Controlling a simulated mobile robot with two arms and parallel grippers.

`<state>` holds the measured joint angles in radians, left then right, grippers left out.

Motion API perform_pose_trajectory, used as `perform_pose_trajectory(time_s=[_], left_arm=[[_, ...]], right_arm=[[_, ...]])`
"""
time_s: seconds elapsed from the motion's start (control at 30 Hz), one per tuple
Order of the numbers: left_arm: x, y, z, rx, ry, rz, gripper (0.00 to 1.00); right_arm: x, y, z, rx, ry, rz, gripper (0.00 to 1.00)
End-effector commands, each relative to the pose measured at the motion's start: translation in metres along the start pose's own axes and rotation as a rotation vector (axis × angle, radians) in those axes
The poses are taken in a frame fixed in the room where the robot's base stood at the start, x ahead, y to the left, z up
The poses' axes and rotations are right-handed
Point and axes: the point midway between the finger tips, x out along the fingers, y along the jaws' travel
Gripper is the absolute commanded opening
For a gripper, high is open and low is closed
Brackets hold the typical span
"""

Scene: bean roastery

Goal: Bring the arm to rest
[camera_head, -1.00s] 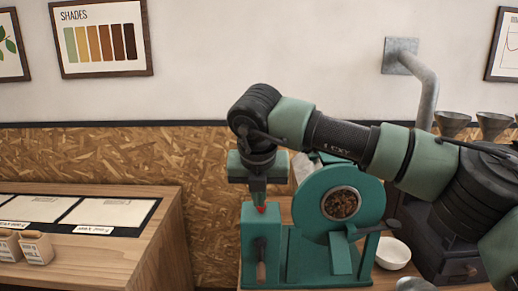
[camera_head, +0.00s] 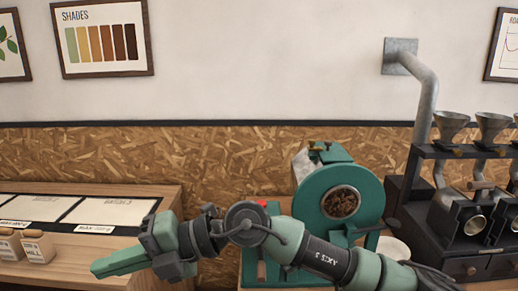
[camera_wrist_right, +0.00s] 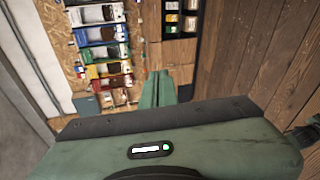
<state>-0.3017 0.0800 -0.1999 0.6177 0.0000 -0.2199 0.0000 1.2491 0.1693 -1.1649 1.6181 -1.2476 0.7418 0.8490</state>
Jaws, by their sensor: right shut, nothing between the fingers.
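My right arm reaches in from the lower right in the head view and lies low across the front of the counter. My right gripper (camera_head: 108,266) points left, with its green fingers shut and nothing between them. It hangs in front of the left counter's right end. The fingers also show in the right wrist view (camera_wrist_right: 158,88), closed together over the floor and shelving beyond. My left gripper is not in view.
A green roaster (camera_head: 318,207) with beans in its round window stands behind my arm, partly hidden. A white bowl (camera_head: 393,248) is beside it. A dark machine with funnels (camera_head: 470,205) stands at right. Labelled boxes (camera_head: 38,247) and trays sit on the left counter.

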Motion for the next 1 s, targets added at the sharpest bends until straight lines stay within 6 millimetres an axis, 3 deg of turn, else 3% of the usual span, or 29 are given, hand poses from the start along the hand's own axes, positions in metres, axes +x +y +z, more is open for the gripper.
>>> perform_pose_trajectory(time_s=[0.1,0.2,0.27,0.37,0.5,0.67,0.8,0.87,1.0], left_arm=[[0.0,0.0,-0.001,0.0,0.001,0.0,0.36],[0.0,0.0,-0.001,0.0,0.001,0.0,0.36],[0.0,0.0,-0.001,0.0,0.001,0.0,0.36],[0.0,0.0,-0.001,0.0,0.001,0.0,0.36],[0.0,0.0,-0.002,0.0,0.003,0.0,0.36],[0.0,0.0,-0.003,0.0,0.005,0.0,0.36],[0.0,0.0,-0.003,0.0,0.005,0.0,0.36],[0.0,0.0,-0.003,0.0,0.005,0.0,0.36],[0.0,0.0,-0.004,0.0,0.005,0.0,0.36]], right_arm=[[-0.015,0.05,-0.003,0.142,-0.075,0.395,0.0],[-0.055,0.072,0.016,0.287,-0.204,0.677,0.0],[-0.086,0.071,0.033,0.387,-0.306,0.822,0.0],[-0.142,0.043,0.061,0.578,-0.506,1.02,0.0],[-0.212,-0.035,0.083,0.86,-0.808,1.179,0.0],[-0.264,-0.145,0.071,1.172,-1.123,1.213,0.0],[-0.29,-0.241,0.029,1.444,-1.369,1.147,0.0],[-0.297,-0.278,0.003,1.558,-1.465,1.094,0.0],[-0.304,-0.353,-0.071,1.819,-1.656,0.92,0.0]])
